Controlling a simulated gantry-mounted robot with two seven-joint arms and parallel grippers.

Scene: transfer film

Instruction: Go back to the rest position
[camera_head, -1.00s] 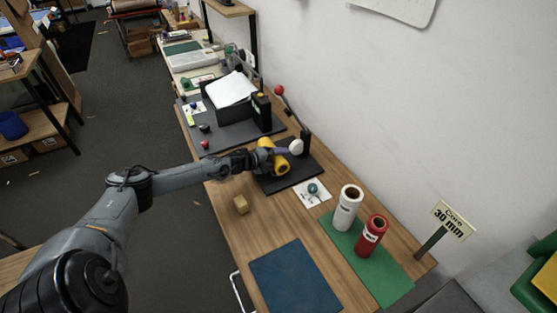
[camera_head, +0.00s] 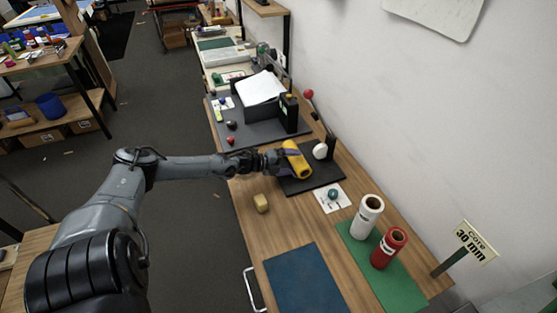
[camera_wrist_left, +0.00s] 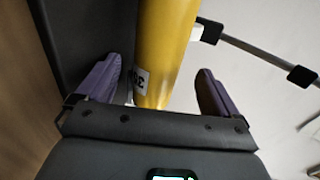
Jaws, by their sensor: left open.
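My left gripper (camera_head: 278,160) is at the left side of a yellow roll (camera_head: 298,158) on the black base plate of a lever device (camera_head: 322,178). In the left wrist view the two purple fingers (camera_wrist_left: 156,82) are spread wide. The yellow roll (camera_wrist_left: 165,45) with a small printed label shows beyond and between them, with gaps on both sides. Whether a finger touches it I cannot tell. The device's red-knobbed lever (camera_head: 309,95) is raised. My right gripper is not in view.
A white roll (camera_head: 366,216) and a red roll (camera_head: 388,248) stand on a green mat (camera_head: 402,288) near the "Core 30 mm" sign (camera_head: 475,243). A black tray with white sheets (camera_head: 262,88) is behind.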

